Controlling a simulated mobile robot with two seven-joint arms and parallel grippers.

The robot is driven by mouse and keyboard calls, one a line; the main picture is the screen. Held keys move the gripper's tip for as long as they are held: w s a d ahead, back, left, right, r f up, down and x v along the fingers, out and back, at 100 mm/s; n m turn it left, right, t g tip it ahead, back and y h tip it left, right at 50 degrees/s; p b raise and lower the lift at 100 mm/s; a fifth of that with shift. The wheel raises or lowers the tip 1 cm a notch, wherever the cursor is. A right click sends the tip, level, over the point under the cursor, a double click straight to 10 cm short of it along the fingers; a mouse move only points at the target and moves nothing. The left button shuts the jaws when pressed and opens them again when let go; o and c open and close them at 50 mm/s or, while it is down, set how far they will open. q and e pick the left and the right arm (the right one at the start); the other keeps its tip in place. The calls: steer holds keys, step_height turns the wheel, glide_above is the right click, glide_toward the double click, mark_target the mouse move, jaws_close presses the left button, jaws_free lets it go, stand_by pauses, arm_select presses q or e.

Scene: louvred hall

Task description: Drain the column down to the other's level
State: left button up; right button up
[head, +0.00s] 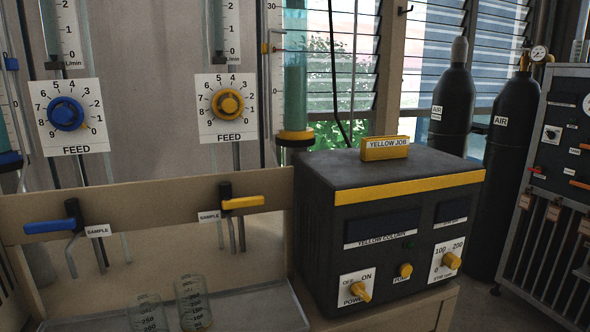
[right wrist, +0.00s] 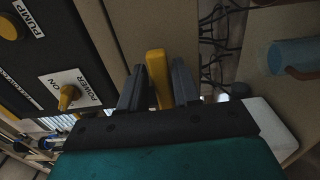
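The yellow-collared column (head: 295,95) stands behind the black box and holds teal liquid. The yellow sample tap (head: 243,202) and blue sample tap (head: 50,226) sit on the bench's rail. No gripper shows in the head view. In the right wrist view, my right gripper (right wrist: 159,85) has its fingers on either side of a yellow bar (right wrist: 157,75). Whether they press on it is unclear.
The black box (head: 400,220) carries a yellow power knob (head: 360,292), a pump button (head: 405,270) and a dial (head: 451,260). Glass beakers (head: 193,303) stand in a tray below the taps. Black air cylinders (head: 507,150) stand at right.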

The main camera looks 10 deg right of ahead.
steer(key=o, duration=0.4)
steer(key=shift+d+f, duration=0.1)
steer(key=s, duration=0.2)
steer(key=s+p, duration=0.1)
steer(key=s, duration=0.1)
steer(key=s+p, duration=0.1)
steer(key=s, duration=0.2)
steer(key=shift+d, duration=0.3)
steer(key=shift+s, duration=0.15)
steer(key=s, duration=0.4)
steer(key=s+p, duration=0.1)
steer(key=s, duration=0.3)
steer(key=s+d, duration=0.1)
steer(key=s, duration=0.3)
steer(key=shift+s+p, duration=0.3)
steer(key=shift+p, duration=0.05)
